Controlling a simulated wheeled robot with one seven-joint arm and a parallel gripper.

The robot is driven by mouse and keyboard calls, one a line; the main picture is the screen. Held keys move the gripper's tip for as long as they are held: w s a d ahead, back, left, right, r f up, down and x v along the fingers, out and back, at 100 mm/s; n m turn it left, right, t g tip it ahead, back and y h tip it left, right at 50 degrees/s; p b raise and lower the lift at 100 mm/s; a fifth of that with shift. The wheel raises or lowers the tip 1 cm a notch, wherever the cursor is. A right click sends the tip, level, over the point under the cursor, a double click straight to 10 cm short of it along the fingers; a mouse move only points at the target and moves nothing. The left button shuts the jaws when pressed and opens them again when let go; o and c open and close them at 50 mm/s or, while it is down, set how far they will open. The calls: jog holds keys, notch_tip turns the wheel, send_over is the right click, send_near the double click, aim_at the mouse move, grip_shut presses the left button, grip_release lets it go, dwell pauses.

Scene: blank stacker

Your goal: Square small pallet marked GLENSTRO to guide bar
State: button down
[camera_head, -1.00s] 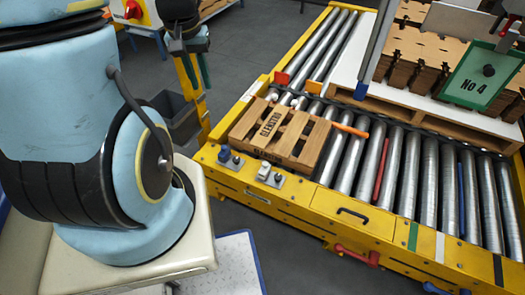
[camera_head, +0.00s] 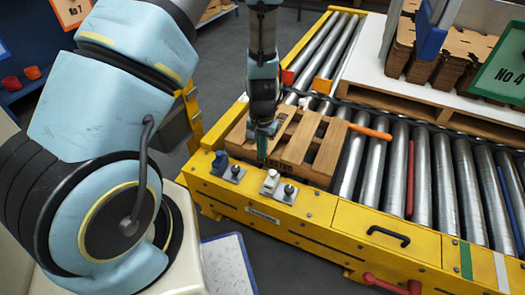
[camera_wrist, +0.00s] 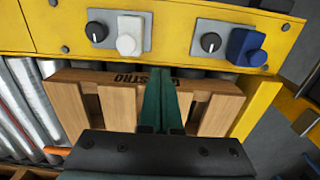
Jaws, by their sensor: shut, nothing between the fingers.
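The small wooden pallet (camera_head: 312,140) lies on the rollers at the near left corner of the conveyor. My arm hides part of it. Part of its stencilled marking shows on the near board (camera_wrist: 125,79) in the wrist view. My gripper (camera_head: 263,155) points down over the pallet's near left part. In the wrist view its two green fingers (camera_wrist: 161,100) are together and empty, overlapping the pallet; whether they touch it I cannot tell. A yellow bar (camera_wrist: 256,107), possibly the guide bar, runs close along the pallet's side; contact is unclear.
Blue (camera_head: 220,160) and white (camera_head: 270,182) switches stand on the yellow near frame. An orange bar (camera_head: 370,131) lies right of the pallet. Orange (camera_head: 321,85) and red (camera_head: 287,77) blocks stand behind it. A large pallet (camera_head: 400,101) with stacked cardboard is at the back right.

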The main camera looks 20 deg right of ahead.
aim_at(271, 152)
notch_tip(271, 152, down, 8)
jog(key=shift+r+b, duration=0.25)
jog(key=shift+b, duration=0.5)
jog(key=shift+w+d, duration=0.75)
jog(key=shift+d, duration=0.05)
jog(key=shift+w+d, duration=0.55)
jog(key=shift+w, duration=0.15)
jog(key=shift+w+d+p, duration=0.3)
jog(key=shift+w+d, duration=0.7)
jog(key=shift+w, duration=0.1)
